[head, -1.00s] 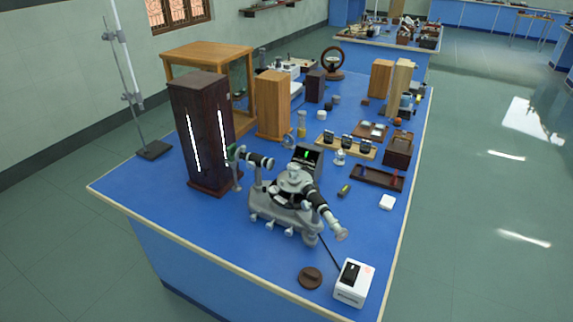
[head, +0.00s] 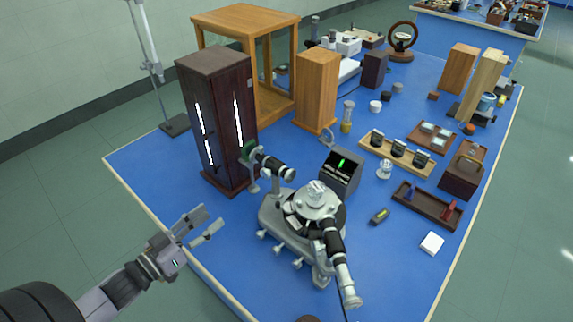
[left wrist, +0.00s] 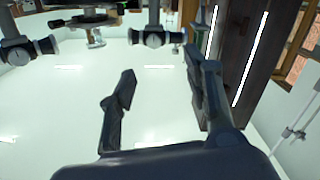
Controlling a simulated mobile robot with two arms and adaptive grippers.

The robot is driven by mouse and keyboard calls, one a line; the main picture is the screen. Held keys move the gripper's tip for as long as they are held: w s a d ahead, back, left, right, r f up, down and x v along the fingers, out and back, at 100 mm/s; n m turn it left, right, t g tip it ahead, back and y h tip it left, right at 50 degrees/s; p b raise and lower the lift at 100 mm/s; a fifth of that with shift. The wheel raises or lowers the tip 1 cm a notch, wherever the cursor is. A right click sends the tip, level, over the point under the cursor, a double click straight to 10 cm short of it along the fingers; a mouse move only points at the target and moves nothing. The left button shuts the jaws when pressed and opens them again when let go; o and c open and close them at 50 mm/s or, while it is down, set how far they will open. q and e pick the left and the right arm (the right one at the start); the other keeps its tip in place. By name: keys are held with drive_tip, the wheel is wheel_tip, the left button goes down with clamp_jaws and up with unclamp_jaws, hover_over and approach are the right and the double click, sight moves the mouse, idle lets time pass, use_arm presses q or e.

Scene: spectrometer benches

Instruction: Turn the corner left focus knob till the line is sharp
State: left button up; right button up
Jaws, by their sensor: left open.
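The spectrometer (head: 300,215) stands on the blue bench, with a black-and-silver collimator tube (head: 270,163) pointing at the dark lamp box and a telescope tube (head: 340,268) reaching to the near right. In the left wrist view, which looks upside down, the collimator (left wrist: 170,39) has a round knob (left wrist: 151,40) on its side; the telescope (left wrist: 22,50) shows at upper left. I cannot tell which knob is the corner left one. A small screen (head: 341,172) shows a green mark, too small to judge sharpness. My left gripper (head: 213,220) is open and empty, short of the collimator; it also shows in the wrist view (left wrist: 160,66).
The tall dark lamp box (head: 222,110) with glowing slits stands beside the collimator. The bench's left front edge is clear.

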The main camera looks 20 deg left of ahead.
use_arm(q)
drive_tip(key=r, duration=0.1)
drive_tip(key=p, duration=0.3)
approach(263, 175)
drive_tip(key=x, duration=0.7)
drive_tip(key=shift+w+d, duration=0.15)
drive_tip(key=shift+w, duration=0.15)
drive_tip(key=shift+w+d, duration=0.15)
drive_tip(key=shift+w, duration=0.2)
use_arm(e)
drive_tip(key=r, duration=0.3)
drive_tip(key=shift+s+a, duration=0.2)
use_arm(q)
drive_tip(key=shift+c, duration=0.5)
use_arm(e)
drive_tip(key=shift+d, duration=0.1)
use_arm(q)
clamp_jaws()
use_arm(e)
drive_tip(key=shift+s, duration=0.1)
